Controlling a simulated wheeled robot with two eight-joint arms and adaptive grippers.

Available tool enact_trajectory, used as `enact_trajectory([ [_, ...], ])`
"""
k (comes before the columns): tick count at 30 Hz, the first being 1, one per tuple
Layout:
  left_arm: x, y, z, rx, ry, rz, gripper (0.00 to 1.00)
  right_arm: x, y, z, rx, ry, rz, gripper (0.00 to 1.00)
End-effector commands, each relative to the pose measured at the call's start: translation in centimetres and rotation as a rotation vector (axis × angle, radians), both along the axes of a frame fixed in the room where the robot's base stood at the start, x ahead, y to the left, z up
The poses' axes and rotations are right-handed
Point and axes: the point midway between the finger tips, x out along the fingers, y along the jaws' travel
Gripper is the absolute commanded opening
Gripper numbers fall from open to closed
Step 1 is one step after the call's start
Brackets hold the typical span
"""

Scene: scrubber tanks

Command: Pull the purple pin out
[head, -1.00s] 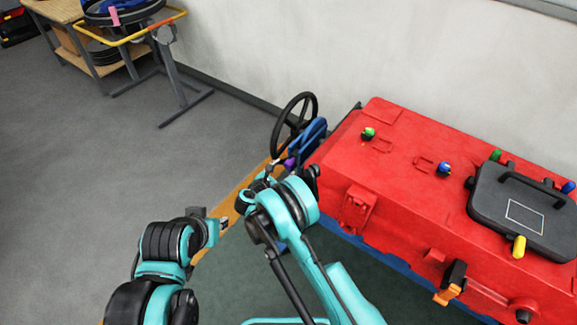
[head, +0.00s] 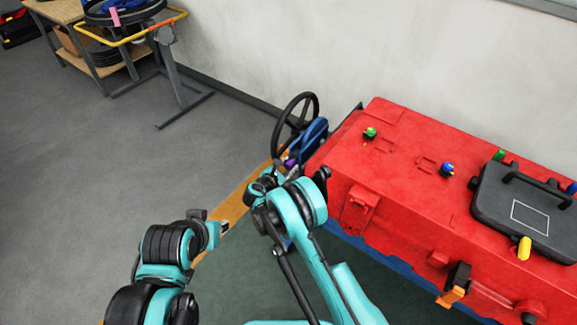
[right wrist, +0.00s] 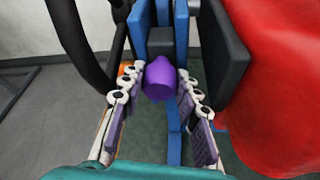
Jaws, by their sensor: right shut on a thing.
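The purple pin (head: 290,163) shows small in the head view, at the blue bracket beside the black steering wheel. In the right wrist view the purple pin (right wrist: 159,79) is large, its round end facing the camera in front of the blue frame. My right gripper (right wrist: 157,84) has a finger on each side of the pin's end and is shut on it. In the head view my right gripper (head: 281,174) is partly hidden by its own arm. The end of my left arm (head: 222,229) is at lower left; its finger state is unclear.
The black steering wheel (head: 297,122) stands close on the left of the pin. The red tank (head: 400,180) is close on the right, with a black case (head: 522,210) on top. Open grey floor lies to the left, with a workbench (head: 75,40) at the back.

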Motion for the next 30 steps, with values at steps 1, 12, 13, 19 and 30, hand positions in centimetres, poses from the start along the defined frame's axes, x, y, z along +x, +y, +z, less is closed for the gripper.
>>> enact_trajectory([
  [1, 0.0, 0.0, 0.0, 0.000, 0.000, 0.000, 0.28, -0.3, 0.3, 0.0, 0.001, 0.000, 0.001, 0.00],
  [12, 0.0, 0.0, 0.0, 0.000, 0.000, 0.000, 0.28, -3.7, 2.7, 0.0, 0.001, 0.001, 0.000, 0.00],
  [13, 0.0, 0.0, 0.0, 0.000, 0.000, 0.000, 0.28, -3.7, 2.7, 0.0, 0.001, 0.001, 0.000, 0.00],
  [19, 0.0, 0.0, 0.0, 0.000, 0.000, 0.000, 0.28, -3.7, 2.7, -0.1, 0.003, 0.003, 0.001, 0.45],
  [30, 0.0, 0.0, 0.0, 0.000, 0.000, 0.000, 0.28, -3.8, 2.7, 0.1, 0.001, 0.001, 0.000, 0.53],
])
